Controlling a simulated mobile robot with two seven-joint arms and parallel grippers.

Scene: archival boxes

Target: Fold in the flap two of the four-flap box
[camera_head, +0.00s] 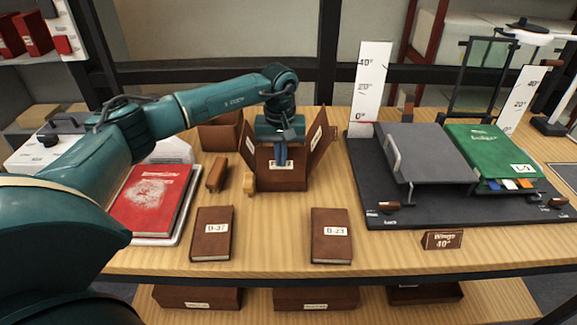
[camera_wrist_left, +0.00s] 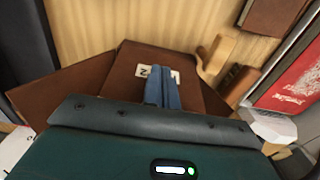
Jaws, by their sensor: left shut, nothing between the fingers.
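The four-flap box (camera_head: 262,181) is brown and stands mid-table at the back. Two flaps stand up at its sides: a left flap (camera_head: 247,139) and a right flap (camera_head: 319,132), each with a white label. A labelled brown front panel (camera_head: 297,178) faces me; its label looks like a 2 in the left wrist view (camera_wrist_left: 125,55). My left gripper (camera_head: 281,161) points down with its blue fingers together and empty, over this panel. The fingers (camera_wrist_left: 162,88) cover part of the label, and I cannot tell if they touch. The gripper body hides the box's back. My right gripper is not in view.
Brown boxes D-37 (camera_head: 211,234) and D-23 (camera_head: 331,236) lie in front. A red book (camera_head: 150,200) lies at left, near a wooden tool (camera_head: 249,182) and brown block (camera_head: 217,174). A dark stand with a green book (camera_head: 487,150) fills the right. Bare wood lies between the front boxes.

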